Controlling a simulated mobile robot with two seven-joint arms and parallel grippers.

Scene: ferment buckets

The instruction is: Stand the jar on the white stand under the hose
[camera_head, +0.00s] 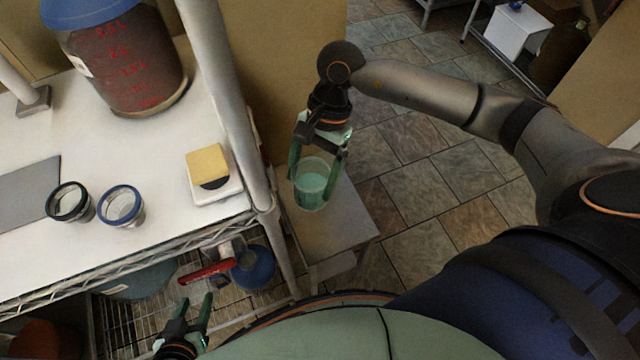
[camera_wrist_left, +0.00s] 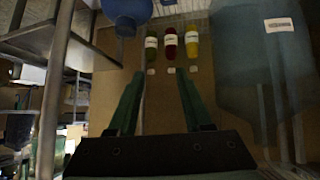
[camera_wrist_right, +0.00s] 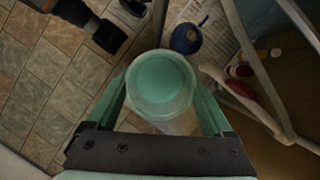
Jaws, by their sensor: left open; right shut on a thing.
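A clear jar with a teal tint (camera_head: 312,188) is upright between the fingers of my right gripper (camera_head: 315,172), which is shut on it. In the head view it hangs over a pale, low, flat-topped stand (camera_head: 345,222) beside the shelf; I cannot tell whether they touch. In the right wrist view the jar (camera_wrist_right: 160,85) shows from above, between the fingers of my right gripper (camera_wrist_right: 162,100). My left gripper (camera_head: 195,303) is open and empty, low at the shelf's front edge; it also shows in the left wrist view (camera_wrist_left: 160,110). I cannot make out a hose for certain.
The white shelf (camera_head: 120,150) holds a bucket of dark red liquid (camera_head: 125,65), two small cups (camera_head: 122,205) and a yellow block (camera_head: 207,163) on a white base. A metal post (camera_head: 225,90) rises near the jar. A red-handled object (camera_head: 207,271) lies below the shelf. Tiled floor is clear right.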

